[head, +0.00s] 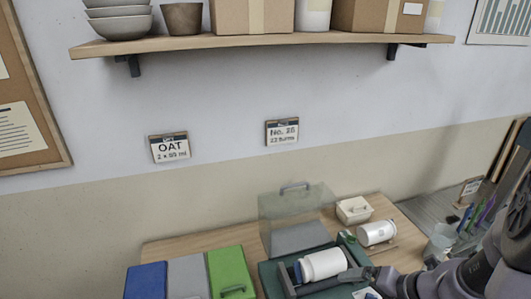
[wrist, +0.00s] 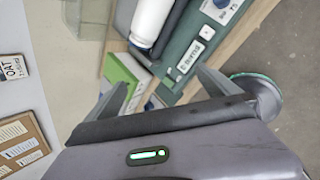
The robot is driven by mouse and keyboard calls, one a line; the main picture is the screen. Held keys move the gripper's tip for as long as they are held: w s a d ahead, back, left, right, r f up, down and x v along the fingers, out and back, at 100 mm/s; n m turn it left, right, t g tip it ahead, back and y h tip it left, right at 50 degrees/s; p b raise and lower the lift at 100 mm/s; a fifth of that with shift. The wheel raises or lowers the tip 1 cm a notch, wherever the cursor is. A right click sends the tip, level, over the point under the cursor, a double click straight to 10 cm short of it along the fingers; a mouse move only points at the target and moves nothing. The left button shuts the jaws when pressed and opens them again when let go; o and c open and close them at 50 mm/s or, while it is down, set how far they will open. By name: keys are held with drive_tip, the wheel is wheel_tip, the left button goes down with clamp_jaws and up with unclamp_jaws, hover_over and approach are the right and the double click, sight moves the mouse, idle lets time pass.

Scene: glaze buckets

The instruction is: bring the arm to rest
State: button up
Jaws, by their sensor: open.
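My gripper (wrist: 162,79) is open, its two fingers spread with nothing held between them in the wrist view. In the head view my arm comes in from the lower right, and its end (head: 372,274) is by the green machine (head: 268,280). A white jar with a blue end (head: 322,265) lies on its side on that machine, left of my arm's end. The wrist view also shows the white jar (wrist: 152,18) and the machine's labelled green base (wrist: 205,40) beyond the fingers. I cannot tell whether a finger touches the machine.
Blue (head: 146,281), grey (head: 187,277) and green (head: 230,272) bins stand at the left. A clear cover (head: 297,210) rises behind the machine. A shelf (head: 260,40) hangs above; open wall space lies between.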

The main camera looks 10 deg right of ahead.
drive_tip(key=w+a+r+n+b, duration=0.1)
drive_tip(key=w+a+n+b, duration=0.2)
drive_tip(key=a+n, duration=0.45)
drive_tip(key=s+a+r+n+b, duration=0.1)
drive_tip(key=s+a+n+b, duration=0.4)
drive_tip(key=n, duration=1.1)
drive_tip(key=s+a+r+n+h+b, duration=0.1)
drive_tip(key=s+a+n+b, duration=0.5)
drive_tip(key=n, duration=1)
drive_tip(key=shift+s+a+r+g+h, duration=0.25)
drive_tip(key=shift+s+a+g+h, duration=0.05)
drive_tip(key=shift+a, duration=0.65)
